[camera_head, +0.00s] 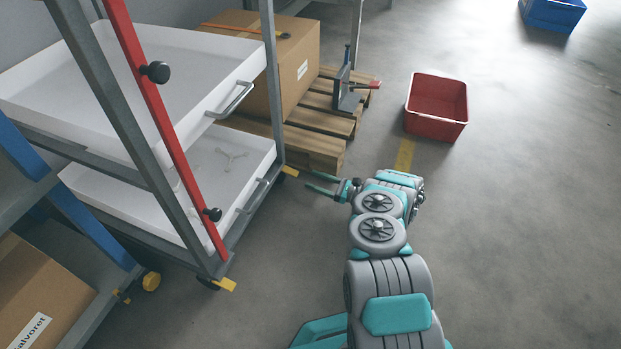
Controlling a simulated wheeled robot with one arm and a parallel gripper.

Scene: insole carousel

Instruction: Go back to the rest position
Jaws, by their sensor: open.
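My gripper (314,182) is in the middle of the view at the end of my grey and teal arm. Its two teal fingers point left toward the rack and are apart. Nothing shows between them. The gripper is over the floor, just right of the rack's far post in the picture, and looks clear of it. My arm reaches forward from the bottom of the picture and bends left at the wrist.
A wheeled rack with white trays (225,155) and a red bar (150,110) stands left. Behind it, a wooden pallet (315,143) bears a cardboard box (305,75) and a metal clamp-like tool (348,92). A red crate (437,104) sits on the floor. The floor at right is clear.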

